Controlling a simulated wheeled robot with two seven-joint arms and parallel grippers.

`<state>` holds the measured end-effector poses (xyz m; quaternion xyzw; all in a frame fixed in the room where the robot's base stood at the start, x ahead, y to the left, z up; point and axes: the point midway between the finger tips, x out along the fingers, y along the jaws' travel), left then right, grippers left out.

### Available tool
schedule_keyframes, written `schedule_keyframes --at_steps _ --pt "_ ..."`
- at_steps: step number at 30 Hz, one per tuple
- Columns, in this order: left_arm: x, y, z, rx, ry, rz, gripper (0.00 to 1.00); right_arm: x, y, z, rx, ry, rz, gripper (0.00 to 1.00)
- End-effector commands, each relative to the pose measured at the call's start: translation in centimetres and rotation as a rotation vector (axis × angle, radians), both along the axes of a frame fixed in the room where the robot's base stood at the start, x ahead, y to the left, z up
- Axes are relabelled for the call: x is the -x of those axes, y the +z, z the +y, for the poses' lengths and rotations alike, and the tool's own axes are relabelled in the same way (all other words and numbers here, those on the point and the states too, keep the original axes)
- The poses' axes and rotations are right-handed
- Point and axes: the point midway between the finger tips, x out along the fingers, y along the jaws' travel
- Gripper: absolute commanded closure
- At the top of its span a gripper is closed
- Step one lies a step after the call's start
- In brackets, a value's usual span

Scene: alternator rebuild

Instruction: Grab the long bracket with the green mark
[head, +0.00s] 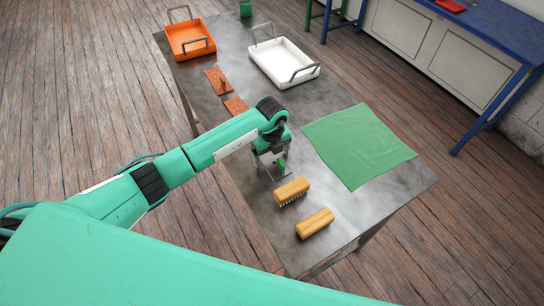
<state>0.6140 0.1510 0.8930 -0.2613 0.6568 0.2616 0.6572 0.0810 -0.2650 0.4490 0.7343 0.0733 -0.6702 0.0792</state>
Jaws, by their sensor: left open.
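My left arm reaches over the grey metal table (345,205) from the left. My left gripper (271,172) points down close above the table and is open. A small green patch (281,165) shows right at its fingers; it may be the green mark, but the bracket under it is mostly hidden by the gripper. Two rust-orange pieces lie left of centre: one with an upright part (217,81), the other (236,106) partly behind my arm. I see no green mark on either. My right gripper is not in view.
Two wooden-backed brushes (291,190) (315,223) lie just in front of the gripper. A green cloth (358,145) lies to the right. An orange tray (190,40) and a white tray (284,62), both with handles, stand at the back. A green cylinder (246,9) stands at the far end.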

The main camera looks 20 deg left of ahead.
Motion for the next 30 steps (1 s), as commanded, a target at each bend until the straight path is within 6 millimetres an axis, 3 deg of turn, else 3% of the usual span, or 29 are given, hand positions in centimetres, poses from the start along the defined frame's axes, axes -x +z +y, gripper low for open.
schedule_keyframes --at_steps 4,16,30 --pt "0.0 0.0 0.0 0.000 0.000 0.000 0.11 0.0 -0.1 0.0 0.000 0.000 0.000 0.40" --pt "0.0 0.0 0.0 0.000 0.000 0.000 0.89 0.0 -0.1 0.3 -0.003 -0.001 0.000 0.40" --pt "-0.2 1.3 0.0 0.002 -0.001 -0.003 0.89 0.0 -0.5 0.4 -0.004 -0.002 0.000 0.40"
